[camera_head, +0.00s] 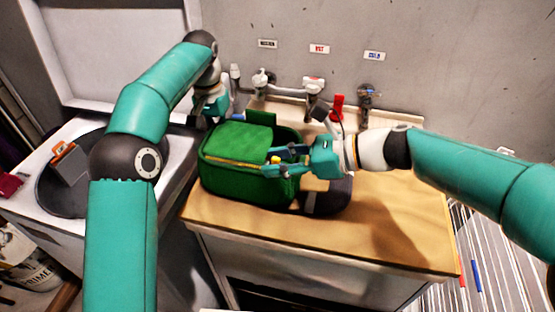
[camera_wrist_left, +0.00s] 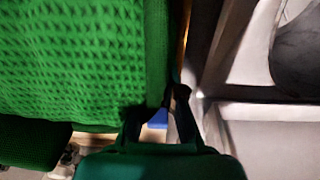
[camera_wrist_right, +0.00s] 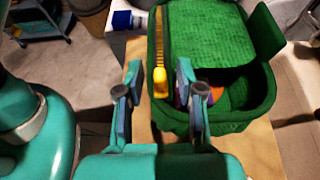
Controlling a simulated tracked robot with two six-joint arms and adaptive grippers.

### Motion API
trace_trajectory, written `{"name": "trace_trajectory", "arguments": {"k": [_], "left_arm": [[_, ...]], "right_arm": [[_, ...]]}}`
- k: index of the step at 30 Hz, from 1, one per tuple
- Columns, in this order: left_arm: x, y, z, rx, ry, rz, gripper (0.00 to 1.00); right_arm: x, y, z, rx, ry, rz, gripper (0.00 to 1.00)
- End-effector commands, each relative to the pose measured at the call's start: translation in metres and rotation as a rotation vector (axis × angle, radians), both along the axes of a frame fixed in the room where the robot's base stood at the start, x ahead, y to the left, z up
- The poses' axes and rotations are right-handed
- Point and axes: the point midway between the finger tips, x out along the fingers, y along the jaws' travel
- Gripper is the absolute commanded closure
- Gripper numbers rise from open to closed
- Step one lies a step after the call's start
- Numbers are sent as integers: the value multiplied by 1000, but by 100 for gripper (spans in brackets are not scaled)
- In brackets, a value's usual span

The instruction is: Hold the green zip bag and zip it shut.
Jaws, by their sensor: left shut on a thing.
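The green zip bag (camera_head: 228,175) stands on the wooden counter top, its flap partly raised. In the right wrist view its yellow zip pull (camera_wrist_right: 160,82) sits on the yellow zip track, and part of the bag gapes, showing orange and purple contents. My left gripper (camera_head: 207,112) is at the bag's back left. In the left wrist view its fingers (camera_wrist_left: 158,110) are shut on the bag's edge, their tips partly hidden. My right gripper (camera_head: 271,160) is over the bag's right front, open. In its wrist view (camera_wrist_right: 155,85) the pull shows between the fingers, contact unclear.
A dark rounded object (camera_head: 328,195) lies right of the bag. Taps (camera_head: 312,85) and a red tag (camera_head: 338,106) are behind, along the wall. The counter's front right (camera_head: 390,230) is clear.

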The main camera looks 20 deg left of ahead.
Motion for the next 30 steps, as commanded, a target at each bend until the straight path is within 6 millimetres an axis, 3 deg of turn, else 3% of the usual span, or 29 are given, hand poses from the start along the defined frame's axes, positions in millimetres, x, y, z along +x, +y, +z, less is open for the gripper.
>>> {"name": "trace_trajectory", "arguments": {"k": [11,24,30], "left_arm": [[0,-1,1,-2,0,-1,100],[0,-1,1,-2,0,-1,100],[0,-1,1,-2,0,-1,100]], "right_arm": [[1,-7,3,1,0,-2,62],[5,-80,32,0,1,-4,62],[6,-104,42,0,1,-1,62]]}}
